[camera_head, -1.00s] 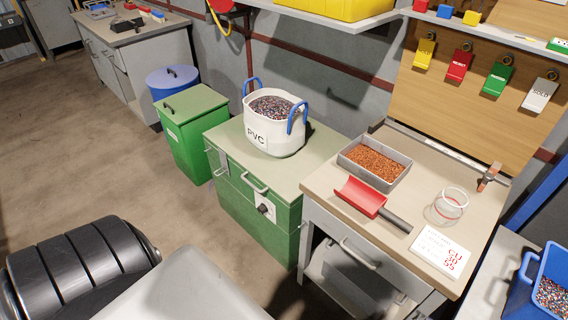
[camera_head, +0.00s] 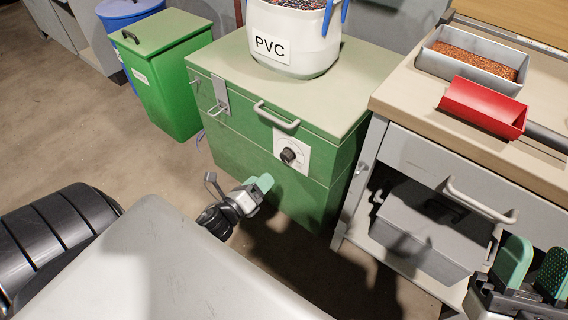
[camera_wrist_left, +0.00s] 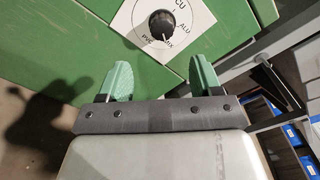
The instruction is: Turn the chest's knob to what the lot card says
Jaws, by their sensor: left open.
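The green chest (camera_head: 228,128) stands in the middle of the head view. Its black knob (camera_head: 288,156) sits on a white dial plate (camera_head: 303,147) on the front. In the left wrist view the knob (camera_wrist_left: 162,25) is ringed by CU, ALU, MIX and PVC; its pale mark points down, near MIX and PVC, and I cannot tell which exactly. My left gripper (camera_head: 264,184) is in front of the chest, below and left of the knob. In the wrist view its fingers (camera_wrist_left: 159,80) are apart and empty, not touching the knob. The lot card is out of view.
A PVC bag (camera_head: 294,40) stands on the chest lid. The chest has a handle (camera_head: 277,115) and a latch (camera_head: 221,93). The workbench (camera_head: 403,93) is to the right, with a red scoop (camera_head: 483,106). My right gripper (camera_head: 533,268) is open before it. A green bin (camera_head: 165,75) is left.

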